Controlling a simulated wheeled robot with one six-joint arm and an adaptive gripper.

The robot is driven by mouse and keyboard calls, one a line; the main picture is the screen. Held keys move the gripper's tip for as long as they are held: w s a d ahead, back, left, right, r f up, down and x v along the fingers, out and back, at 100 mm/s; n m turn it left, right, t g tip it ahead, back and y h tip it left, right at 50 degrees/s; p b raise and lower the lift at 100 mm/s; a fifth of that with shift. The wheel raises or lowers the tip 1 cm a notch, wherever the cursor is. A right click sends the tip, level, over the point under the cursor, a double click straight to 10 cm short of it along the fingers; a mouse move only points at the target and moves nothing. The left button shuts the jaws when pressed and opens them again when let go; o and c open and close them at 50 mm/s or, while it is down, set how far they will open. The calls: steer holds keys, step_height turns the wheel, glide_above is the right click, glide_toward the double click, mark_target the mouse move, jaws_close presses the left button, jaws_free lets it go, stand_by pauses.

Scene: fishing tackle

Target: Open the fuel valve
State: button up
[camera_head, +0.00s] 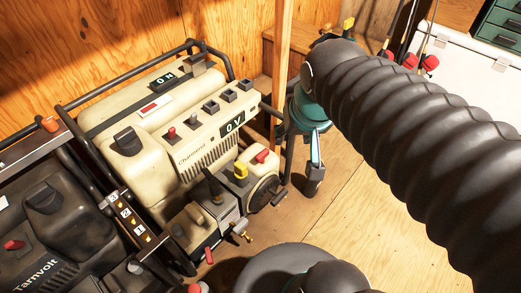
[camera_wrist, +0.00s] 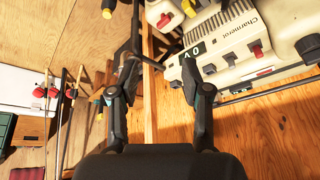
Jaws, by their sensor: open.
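The cream Charmerol generator (camera_head: 158,160) stands in a black tube frame at the left centre. Its lower end carries a yellow knob (camera_head: 240,170), a red knob (camera_head: 262,156) and a small brass fitting (camera_head: 243,236); I cannot tell for sure which part is the fuel valve. In the wrist view the generator (camera_wrist: 225,45) is at the upper right, with its yellow knob (camera_wrist: 188,8) and red knob (camera_wrist: 163,20) at the top edge. My gripper (camera_head: 314,180) hangs right of the generator, apart from it. In the wrist view my gripper (camera_wrist: 160,80) is open, with nothing between its fingers.
A dark Tarnvolt generator (camera_head: 45,225) stands at the lower left. A wooden post (camera_head: 281,75) rises behind my gripper. A white chest (camera_head: 465,65) and rods with red parts are at the upper right. The plywood floor (camera_head: 345,215) right of the generator is partly clear.

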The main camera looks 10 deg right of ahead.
steer(key=w+f+m+g+b, duration=0.2)
steer(key=w+f+m, duration=0.15)
steer(key=w, duration=0.45)
steer(key=m+g+b, duration=0.3)
steer(key=m+b, duration=0.2)
steer(key=m, duration=0.1)
glide_above(262, 153)
step_height(262, 153, down, 23)
step_height(262, 153, down, 12)
steer(key=b, duration=0.2)
steer(key=shift+d+f+b, duration=0.1)
steer(key=shift+f+b, duration=0.15)
steer(key=shift+b, duration=0.05)
jaws_close()
